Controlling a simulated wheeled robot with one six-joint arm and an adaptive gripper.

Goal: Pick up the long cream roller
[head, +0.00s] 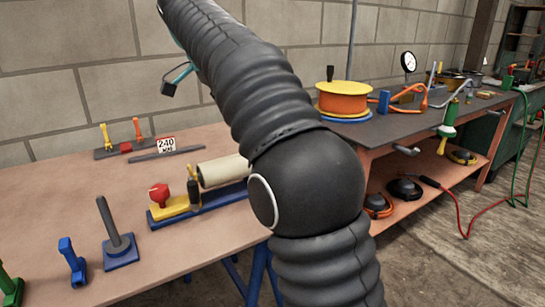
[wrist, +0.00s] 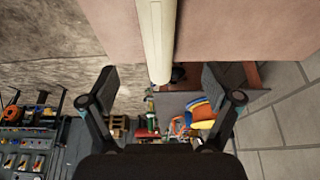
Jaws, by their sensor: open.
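The long cream roller (head: 222,170) lies on the workbench in the head view, above a blue base rail; my arm hides its right part. In the wrist view the roller (wrist: 157,38) runs down from the top edge, and its near end shows between my two fingers in the picture. My gripper (wrist: 160,74) is open, with a dark finger on each side and clear gaps to the roller. I cannot tell how far the roller is from the fingers in depth. The gripper's fingers are not clearly seen in the head view.
A yellow block with a red knob (head: 160,196) and a dark green-black handle (head: 193,187) stand just left of the roller. A dark post on a blue base (head: 117,240) is nearer. A 240 sign (head: 166,145) stands behind. An orange-yellow reel (head: 343,98) sits on the right bench.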

